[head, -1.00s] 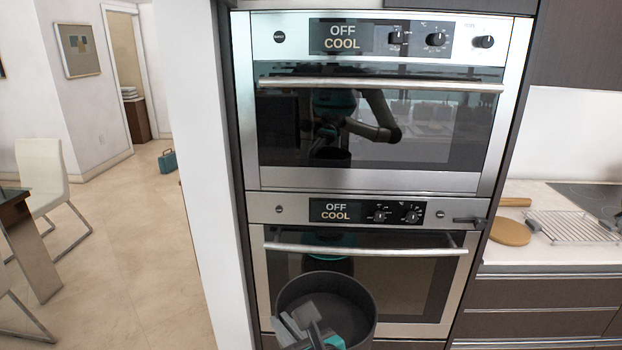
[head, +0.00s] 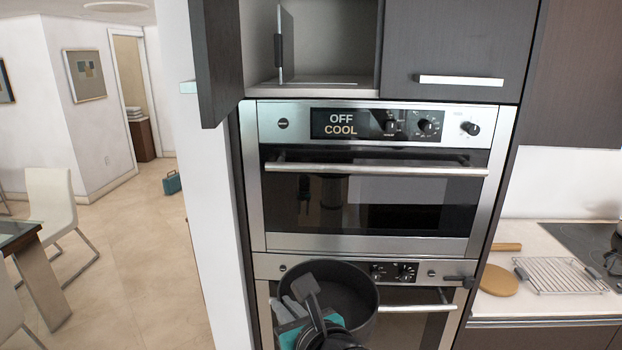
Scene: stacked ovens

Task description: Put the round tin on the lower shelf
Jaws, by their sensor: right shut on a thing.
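The round tin (head: 352,288) is a dark grey, open, round vessel at the bottom middle of the head view. My right gripper (head: 304,296) is shut on its left, near side and holds it up in front of the lower oven (head: 420,325). The tin looks empty and roughly level, and it hides part of that oven's panel and door. Both ovens are shut. Which surface is the lower shelf is not clear. My left gripper is out of view.
The cupboard door (head: 217,60) stands open at the left, sticking out. An upright panel with a dark edge (head: 279,58) stands inside the cupboard. The upper oven (head: 380,205) has a bar handle. A wire rack (head: 560,275) and a round wooden board (head: 496,280) lie on the right counter.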

